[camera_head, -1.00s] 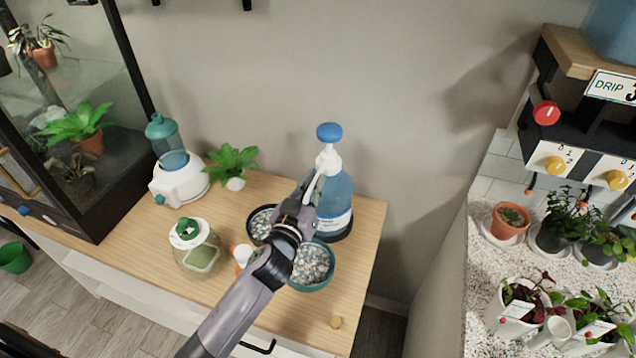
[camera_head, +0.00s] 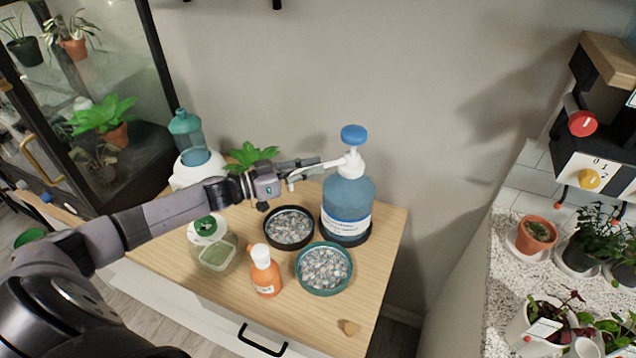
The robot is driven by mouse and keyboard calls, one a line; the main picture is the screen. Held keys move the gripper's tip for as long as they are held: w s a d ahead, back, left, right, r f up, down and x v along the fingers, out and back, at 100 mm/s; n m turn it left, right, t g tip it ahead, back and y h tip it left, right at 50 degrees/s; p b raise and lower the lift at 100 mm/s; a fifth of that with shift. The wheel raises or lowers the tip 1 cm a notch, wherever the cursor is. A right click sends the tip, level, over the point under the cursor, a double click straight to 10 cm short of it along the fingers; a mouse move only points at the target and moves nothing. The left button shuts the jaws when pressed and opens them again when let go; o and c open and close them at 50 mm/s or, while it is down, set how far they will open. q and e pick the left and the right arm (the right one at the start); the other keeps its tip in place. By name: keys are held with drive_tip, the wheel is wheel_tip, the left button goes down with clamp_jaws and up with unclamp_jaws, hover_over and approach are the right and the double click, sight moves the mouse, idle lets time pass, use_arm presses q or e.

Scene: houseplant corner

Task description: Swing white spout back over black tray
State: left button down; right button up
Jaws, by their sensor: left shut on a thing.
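The white spout (camera_head: 331,164) sticks out to the left from the pump head of a blue bottle (camera_head: 347,195) with a blue knob on top. My left gripper (camera_head: 308,168) is shut on the spout from the left. The spout's bent tip shows just below the fingers. The black tray (camera_head: 290,248), a round dish of grey pebbles, sits on the wooden top to the left of the bottle. In the picture the spout tip lies above the tray's far side; its exact height over it I cannot tell. My right gripper is out of view.
A teal dish of pebbles (camera_head: 323,293) and an orange bottle (camera_head: 265,273) stand in front. A green-lidded jar (camera_head: 213,250), a plant (camera_head: 250,156) and a white-and-teal humidifier (camera_head: 193,166) are left. The cabinet's front right top is mostly clear.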

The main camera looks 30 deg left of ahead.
use_arm(q)
drive_tip(key=w+a+m+g+h+b, duration=0.1)
drive_tip(key=b, duration=0.1)
drive_tip(key=w+m+g+h+b, duration=0.1)
drive_tip(key=m+g+h+b, duration=0.1)
drive_tip(key=shift+a, duration=0.4)
drive_tip(key=shift+r, duration=0.15)
drive_tip(key=c, duration=1.7)
unclamp_jaws()
drive_tip(key=shift+s+r, duration=0.1)
drive_tip(key=shift+o, duration=0.2)
drive_tip(key=shift+w+f, duration=0.25)
drive_tip(key=v, duration=1.2)
drive_tip(key=shift+w, duration=0.15)
